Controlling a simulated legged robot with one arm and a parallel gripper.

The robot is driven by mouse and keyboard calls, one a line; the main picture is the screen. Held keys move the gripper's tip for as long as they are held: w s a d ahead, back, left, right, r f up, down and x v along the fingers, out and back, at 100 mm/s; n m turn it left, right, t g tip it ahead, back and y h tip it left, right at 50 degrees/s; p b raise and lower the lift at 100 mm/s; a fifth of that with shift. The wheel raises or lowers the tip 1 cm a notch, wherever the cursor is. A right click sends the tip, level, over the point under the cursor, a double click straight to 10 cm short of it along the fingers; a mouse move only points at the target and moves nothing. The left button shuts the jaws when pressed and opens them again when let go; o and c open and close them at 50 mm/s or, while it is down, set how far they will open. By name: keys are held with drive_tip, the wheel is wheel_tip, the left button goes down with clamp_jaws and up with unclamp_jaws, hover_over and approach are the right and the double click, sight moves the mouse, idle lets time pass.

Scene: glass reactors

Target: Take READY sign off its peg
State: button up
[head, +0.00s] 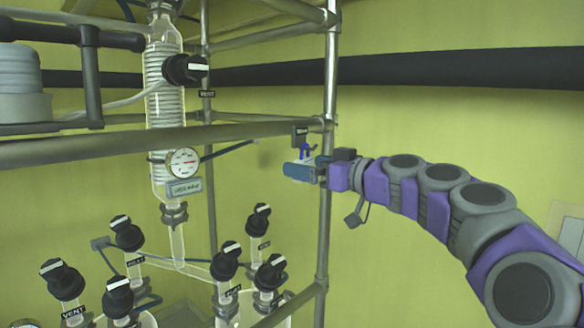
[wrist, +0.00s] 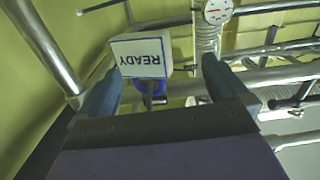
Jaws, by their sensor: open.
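The READY sign (wrist: 143,57) shows in the wrist view as a white block with a blue border, its lettering upside down. It sits between the two blue fingers of my gripper (wrist: 162,68), nearer the left finger. The fingers are spread, and a gap shows on the right side. A purple-blue part and a dark stem (wrist: 150,88) show just below the sign; the peg itself is not clear. In the head view my gripper (head: 303,171) is at the frame's upright post, below a small dark plate (head: 300,134). A small blue piece (head: 305,151) shows just above it; the sign's face is hidden there.
A metal pipe frame (head: 329,90) stands beside my gripper, with a crossbar (head: 120,146) to the left. A glass column (head: 165,75), a round gauge (head: 183,163) and several black-knobbed valves (head: 127,234) are left. A dark pipe (head: 430,66) runs along the yellow wall.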

sight(311, 160)
drive_tip(key=shift+w+d, duration=0.35)
drive_tip(key=shift+w, duration=0.05)
drive_tip(key=shift+w+d+r, duration=0.1)
drive_tip(key=shift+d, duration=0.5)
drive_tip(key=shift+w+d+r, duration=0.1)
drive_tip(key=shift+d, duration=0.5)
drive_tip(key=shift+w+d, duration=0.15)
drive_tip(key=shift+w, duration=0.05)
drive_tip(key=w+a, duration=0.1)
drive_tip(key=a, duration=0.1)
drive_tip(key=w+a+p, duration=0.1)
drive_tip(key=a, duration=0.4)
drive_tip(key=shift+w+f, duration=0.1)
drive_tip(key=shift+w, duration=0.3)
drive_tip(key=shift+s+a, duration=0.2)
drive_tip(key=shift+a, duration=0.15)
drive_tip(key=d, duration=0.3)
drive_tip(key=shift+w, duration=0.25)
drive_tip(key=shift+c, duration=1.1)
drive_tip(key=shift+d, duration=0.35)
drive_tip(key=shift+c, duration=0.8)
drive_tip(key=shift+s, duration=0.1)
drive_tip(key=shift+c, duration=0.8)
drive_tip(key=shift+a, duration=1.2)
drive_tip(key=c, duration=0.5)
drive_tip(key=shift+d, duration=0.1)
